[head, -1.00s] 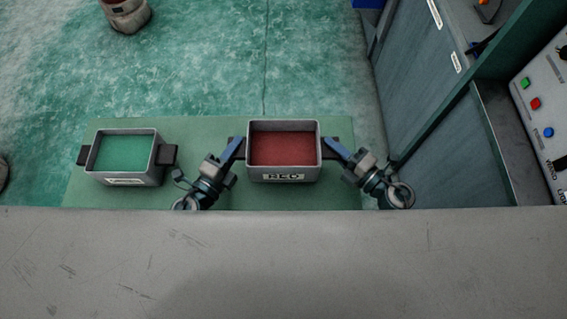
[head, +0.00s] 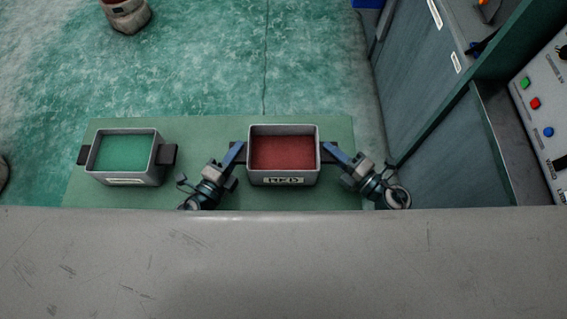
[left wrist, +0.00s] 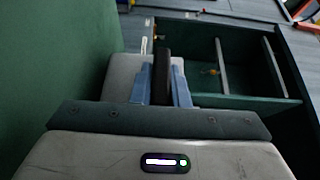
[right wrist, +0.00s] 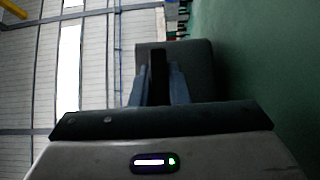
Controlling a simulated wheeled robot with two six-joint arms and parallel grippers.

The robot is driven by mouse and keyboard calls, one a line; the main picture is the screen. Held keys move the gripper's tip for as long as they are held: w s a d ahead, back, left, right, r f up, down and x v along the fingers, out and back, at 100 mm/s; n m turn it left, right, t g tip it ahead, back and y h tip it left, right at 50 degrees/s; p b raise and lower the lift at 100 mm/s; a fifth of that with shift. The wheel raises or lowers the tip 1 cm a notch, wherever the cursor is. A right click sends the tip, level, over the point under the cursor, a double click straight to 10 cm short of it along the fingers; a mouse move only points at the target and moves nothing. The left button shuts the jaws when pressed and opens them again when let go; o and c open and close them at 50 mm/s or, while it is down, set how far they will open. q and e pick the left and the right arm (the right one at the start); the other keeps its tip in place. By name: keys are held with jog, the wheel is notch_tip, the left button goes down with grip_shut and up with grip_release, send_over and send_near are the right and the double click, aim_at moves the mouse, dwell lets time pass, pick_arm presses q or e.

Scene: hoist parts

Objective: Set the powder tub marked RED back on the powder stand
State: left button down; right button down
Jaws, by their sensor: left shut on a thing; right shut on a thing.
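The tub marked RED (head: 283,181) is a grey open box of red powder with a dark handle on each side. It is over the right part of the green stand top (head: 215,135); I cannot tell whether it touches it. My left gripper (head: 236,153) is shut on its left handle, and my right gripper (head: 332,152) is shut on its right handle. In the left wrist view the blue fingers (left wrist: 161,85) clasp the dark handle, with the tub's grey wall behind. The right wrist view shows the same at the other handle (right wrist: 158,75).
A second grey tub (head: 124,180) with green powder stands on the left part of the stand. A grey cabinet (head: 440,130) rises close to the right. A grey surface (head: 280,260) fills the front.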

pick_arm(q)
jog(key=shift+f, duration=0.55)
pick_arm(e)
jog(key=shift+f, duration=0.55)
pick_arm(q)
jog(key=c, duration=1.3)
grip_release()
jog(key=shift+f, duration=0.1)
pick_arm(e)
jog(key=c, duration=1.3)
grip_release()
pick_arm(q)
jog(key=shift+o, duration=1.4)
pick_arm(e)
jog(key=shift+f, duration=0.1)
jog(key=shift+o, duration=0.3)
jog(key=shift+o, duration=1.1)
pick_arm(q)
jog(key=shift+s, duration=0.1)
pick_arm(e)
jog(key=shift+s, duration=0.1)
